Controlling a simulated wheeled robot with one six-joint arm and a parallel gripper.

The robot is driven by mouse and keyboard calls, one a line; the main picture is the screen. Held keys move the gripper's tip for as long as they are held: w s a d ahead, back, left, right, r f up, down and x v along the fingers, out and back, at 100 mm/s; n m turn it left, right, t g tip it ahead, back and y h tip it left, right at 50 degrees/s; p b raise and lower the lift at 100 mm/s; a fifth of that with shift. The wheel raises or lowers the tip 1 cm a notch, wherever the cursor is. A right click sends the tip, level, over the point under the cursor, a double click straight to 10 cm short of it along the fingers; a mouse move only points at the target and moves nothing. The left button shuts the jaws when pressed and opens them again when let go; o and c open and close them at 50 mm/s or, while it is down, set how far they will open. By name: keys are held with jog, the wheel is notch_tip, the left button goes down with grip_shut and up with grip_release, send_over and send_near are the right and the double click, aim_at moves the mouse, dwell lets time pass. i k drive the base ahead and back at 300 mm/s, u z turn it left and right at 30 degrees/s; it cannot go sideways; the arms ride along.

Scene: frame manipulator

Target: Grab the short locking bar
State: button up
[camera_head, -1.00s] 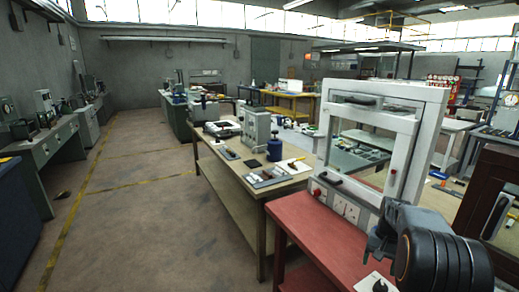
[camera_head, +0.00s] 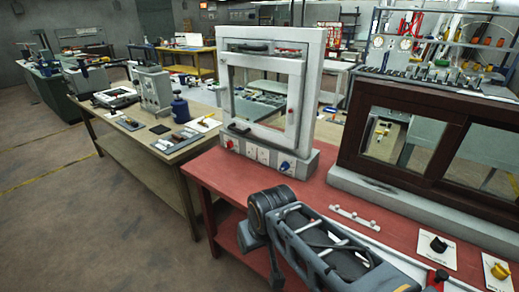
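A short pale bar (camera_head: 354,217) with small knobs along it lies on the red table (camera_head: 225,177), in front of the dark brown sliding window frame (camera_head: 431,165). It looks like the short locking bar. A longer pale rod (camera_head: 398,257) lies nearer on the same table, partly hidden by my arm. My arm's dark links cross the bottom middle of the view, in front of the short bar and apart from it in the picture. My gripper does not show.
A white upright frame (camera_head: 312,88) on a base with switches stands on the red table, left of the bar. Cards with a black knob (camera_head: 438,245) and a yellow knob (camera_head: 499,270) lie at the right. A wooden workbench (camera_head: 150,143) stands at the left, beside open floor.

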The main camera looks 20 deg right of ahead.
aim_at(354, 216)
jog(key=z, duration=0.4)
jog(key=k, duration=0.25)
jog(key=z, duration=1.2)
jog(key=k, duration=1.2)
jog(key=z, duration=0.55)
jog(key=i, duration=1.15)
jog(key=u, duration=0.65)
jog(key=i, duration=0.35)
jog(key=u, duration=0.4)
